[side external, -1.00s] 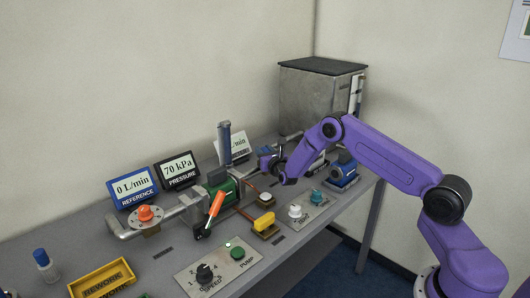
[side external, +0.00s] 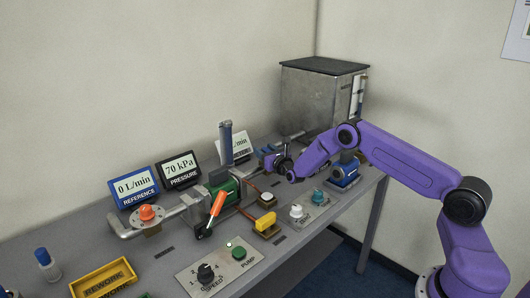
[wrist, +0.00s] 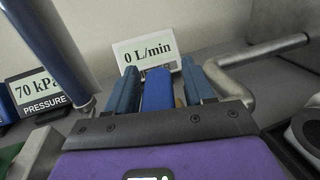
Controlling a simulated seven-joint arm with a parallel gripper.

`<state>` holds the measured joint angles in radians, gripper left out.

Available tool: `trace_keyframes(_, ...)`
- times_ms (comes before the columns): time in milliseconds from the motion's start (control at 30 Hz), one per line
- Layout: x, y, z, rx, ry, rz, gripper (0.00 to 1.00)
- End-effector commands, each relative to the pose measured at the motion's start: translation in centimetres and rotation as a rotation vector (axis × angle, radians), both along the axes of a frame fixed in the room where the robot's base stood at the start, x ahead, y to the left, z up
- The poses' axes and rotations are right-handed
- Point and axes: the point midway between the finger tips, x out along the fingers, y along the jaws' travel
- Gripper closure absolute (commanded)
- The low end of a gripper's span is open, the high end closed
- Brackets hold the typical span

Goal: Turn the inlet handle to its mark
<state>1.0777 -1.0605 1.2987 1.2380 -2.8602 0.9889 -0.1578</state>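A blue handle (wrist: 158,90) stands between the two blue-grey fingers of my gripper (wrist: 161,78) in the wrist view. The fingers are apart, with a narrow gap visible on the handle's right; I cannot tell whether the left finger touches it. In the side view my gripper (side external: 270,158) is low over the far part of the pipe line, and mostly hides the handle there. No inlet label or mark is readable. An orange handle (side external: 217,204) on a green valve body (side external: 222,186) and a yellow handle (side external: 266,221) stand nearer the camera.
A blue upright tube (side external: 226,145) stands left of my gripper. A display (wrist: 147,51) reads 0 L/min, and the pressure display (side external: 180,168) reads 70 kPa. A bent metal pipe (wrist: 265,55) lies right of the fingers. A grey tank (side external: 315,97) stands behind.

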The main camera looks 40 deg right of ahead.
Motion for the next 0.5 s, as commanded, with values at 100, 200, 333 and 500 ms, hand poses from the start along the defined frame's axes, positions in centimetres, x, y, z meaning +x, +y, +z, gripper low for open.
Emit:
trace_keyframes(100,0.0,0.0,-0.1,0.000,0.002,0.000,0.47)
trace_keyframes(200,0.0,0.0,-0.1,0.000,0.003,0.001,0.47)
trace_keyframes(333,-0.1,0.1,-0.1,0.000,0.004,0.001,0.47)
trace_keyframes(500,-1.1,0.4,-0.2,0.000,0.005,0.001,0.47)
